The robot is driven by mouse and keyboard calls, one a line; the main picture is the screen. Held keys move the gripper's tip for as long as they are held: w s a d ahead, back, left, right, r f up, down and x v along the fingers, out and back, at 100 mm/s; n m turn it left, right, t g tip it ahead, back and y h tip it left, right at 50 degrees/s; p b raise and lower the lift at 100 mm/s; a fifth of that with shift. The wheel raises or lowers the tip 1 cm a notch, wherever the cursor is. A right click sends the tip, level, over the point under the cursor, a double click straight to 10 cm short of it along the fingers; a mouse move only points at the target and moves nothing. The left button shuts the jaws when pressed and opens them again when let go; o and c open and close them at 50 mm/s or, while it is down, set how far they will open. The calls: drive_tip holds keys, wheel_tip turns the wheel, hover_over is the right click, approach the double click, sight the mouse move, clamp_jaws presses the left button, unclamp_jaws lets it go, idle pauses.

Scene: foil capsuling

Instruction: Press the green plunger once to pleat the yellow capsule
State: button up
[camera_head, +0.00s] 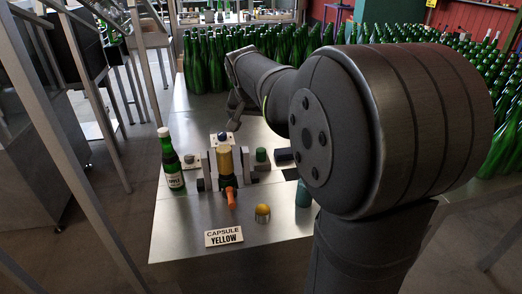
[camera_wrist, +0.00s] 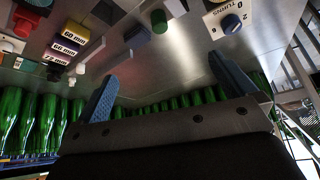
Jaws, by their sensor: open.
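In the head view, a green cylinder (camera_head: 261,155), which looks like the plunger, stands right of a clamp-like fixture. A yellow cylinder (camera_head: 225,158) stands between the fixture's grey cheeks. A small yellow dome (camera_head: 262,212) sits at the table's front; I cannot tell which yellow piece is the capsule. My gripper (camera_head: 236,108) is behind the fixture, partly hidden by my arm. In the wrist view, my gripper (camera_wrist: 165,88) has its blue fingers wide apart with nothing between them. A green piece (camera_wrist: 159,20) shows beyond the fingers, apart from them.
A labelled green bottle (camera_head: 172,165) stands at the left. A teal piece (camera_head: 303,195) is beside my arm. A sign (camera_head: 223,237) reads CAPSULE YELLOW. A blue dial (camera_wrist: 231,22) is near the fingers. Many green bottles (camera_head: 205,65) crowd the back.

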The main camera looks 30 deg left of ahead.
drive_tip(key=shift+s+d+r, duration=0.1)
drive_tip(key=shift+s+r, duration=0.15)
drive_tip(key=shift+r, duration=0.2)
